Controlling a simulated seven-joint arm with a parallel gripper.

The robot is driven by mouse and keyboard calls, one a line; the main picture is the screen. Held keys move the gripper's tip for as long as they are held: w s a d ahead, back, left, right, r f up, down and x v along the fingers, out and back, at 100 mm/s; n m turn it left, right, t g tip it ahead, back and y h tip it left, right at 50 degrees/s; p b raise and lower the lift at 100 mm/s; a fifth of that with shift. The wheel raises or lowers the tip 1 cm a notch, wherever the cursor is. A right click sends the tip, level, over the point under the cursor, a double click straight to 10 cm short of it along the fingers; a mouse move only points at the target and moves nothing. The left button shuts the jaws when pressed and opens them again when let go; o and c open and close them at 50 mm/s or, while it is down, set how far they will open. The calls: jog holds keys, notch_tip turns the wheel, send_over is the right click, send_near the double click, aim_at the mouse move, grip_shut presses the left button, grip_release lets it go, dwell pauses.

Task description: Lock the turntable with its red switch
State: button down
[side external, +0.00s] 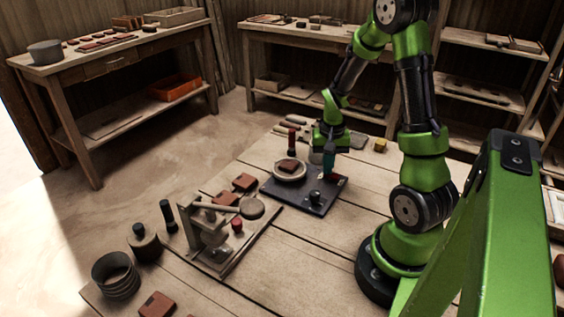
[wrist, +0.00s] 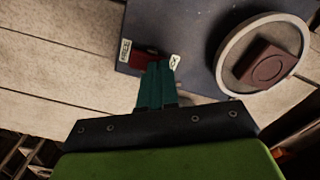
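The turntable (side external: 290,171) is a pale round disc on a dark base board (side external: 306,201), with a red-brown tile (side external: 288,165) on it. In the wrist view the turntable rim (wrist: 224,62) and tile (wrist: 267,66) are at the upper right. The red switch (wrist: 143,58) sits near the board's edge between two small white labels. My gripper (wrist: 160,66) has its teal fingers together with nothing between them. The fingertips are at the red switch and partly cover it; I cannot tell if they touch. In the side view my gripper (side external: 329,172) points down over the board's right part.
A yellow block (side external: 380,145) lies behind to the right. Bare planks lie in front of the board.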

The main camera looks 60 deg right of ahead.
jog(key=shift+r, duration=3.5)
jog(key=a+r+n+t, duration=0.2)
jog(key=a+r, duration=0.2)
jog(key=a, duration=0.4)
jog(key=s+a+r+n+t+y, duration=0.1)
jog(key=a+r+n+t, duration=0.2)
jog(key=a+r, duration=0.2)
jog(key=s+a+r+n+t+y, duration=0.1)
jog(key=a+r, duration=0.4)
jog(key=a, duration=0.6)
jog(key=shift+a+r+n+t, duration=0.15)
jog(key=shift+r+n+t, duration=0.1)
jog(key=shift+n+t, duration=0.6)
